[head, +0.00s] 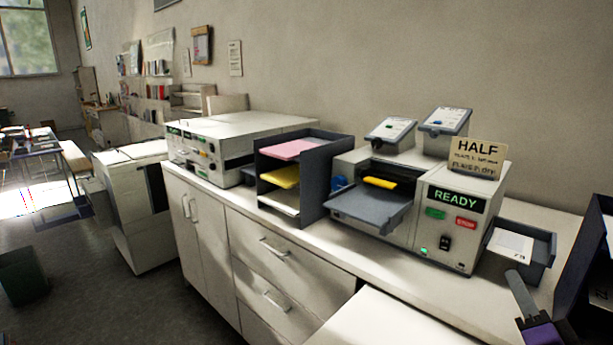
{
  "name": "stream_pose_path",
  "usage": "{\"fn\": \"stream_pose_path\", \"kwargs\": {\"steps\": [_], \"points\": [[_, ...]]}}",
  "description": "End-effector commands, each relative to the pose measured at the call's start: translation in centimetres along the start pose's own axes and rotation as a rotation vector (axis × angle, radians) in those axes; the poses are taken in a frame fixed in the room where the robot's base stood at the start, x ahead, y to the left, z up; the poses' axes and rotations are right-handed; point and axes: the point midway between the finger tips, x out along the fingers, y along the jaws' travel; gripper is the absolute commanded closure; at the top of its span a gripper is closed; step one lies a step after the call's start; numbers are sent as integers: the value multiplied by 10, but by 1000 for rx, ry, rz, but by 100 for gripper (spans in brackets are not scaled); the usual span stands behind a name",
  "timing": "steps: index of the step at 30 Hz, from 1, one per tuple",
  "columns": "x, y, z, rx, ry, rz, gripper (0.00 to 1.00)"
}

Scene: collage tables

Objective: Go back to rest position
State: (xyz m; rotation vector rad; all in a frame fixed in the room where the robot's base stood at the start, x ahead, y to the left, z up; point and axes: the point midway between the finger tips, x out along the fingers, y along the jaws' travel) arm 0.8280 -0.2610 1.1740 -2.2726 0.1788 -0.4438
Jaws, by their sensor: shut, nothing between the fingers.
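My gripper (514,279) shows at the bottom right edge, its grey fingers together and empty, with a dark and purple body behind them. Most of the arm is out of view. The gripper appears in front of the counter, near a dark tray (541,262) holding a white card, and I see no contact. A machine (450,232) with a lit READY display stands on the counter left of the gripper. A yellow item lies in its opening above a grey shelf (375,208).
A HALF sign (478,156) stands on the machine. A dark sorter (320,185) with coloured sheets and another pale machine (245,130) stand further left on the counter (345,245). A dark panel (590,265) rises at the right edge. Open floor (70,300) lies at left, with a bin.

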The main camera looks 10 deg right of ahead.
Motion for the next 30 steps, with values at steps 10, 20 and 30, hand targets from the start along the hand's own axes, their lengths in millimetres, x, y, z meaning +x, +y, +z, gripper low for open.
{"fn": "stream_pose_path", "kwargs": {"steps": [10, 20, 30], "points": [[-64, 9, 29, -216, 13, 79, 100], [-183, -6, 83, -511, -80, 108, 100], [-309, -46, 120, -756, -270, 33, 100]]}}
